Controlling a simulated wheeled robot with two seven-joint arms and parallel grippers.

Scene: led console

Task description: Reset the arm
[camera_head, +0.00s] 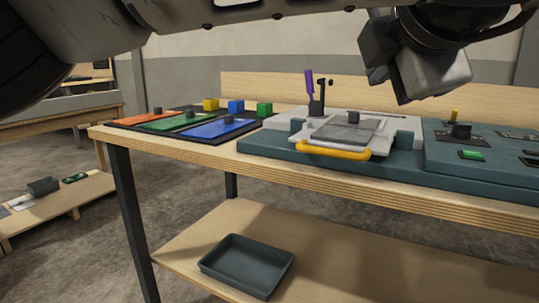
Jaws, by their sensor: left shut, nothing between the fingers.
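My left arm reaches in from the left across the top of the head view. Its gripper (402,98) hangs at the upper right, pointing down, above and behind the console. It is shut and empty, apart from everything on the table. The console is a teal base (275,146) with a light grey fixture (400,128) on it. The fixture has a grey plate (347,132), a yellow handle (333,151) at its front and a purple lever (309,86) at its back. My right gripper is not in view.
A teal panel with a green piece (471,155) is at the right. A dark tray (247,264) rests on the lower shelf (190,254).

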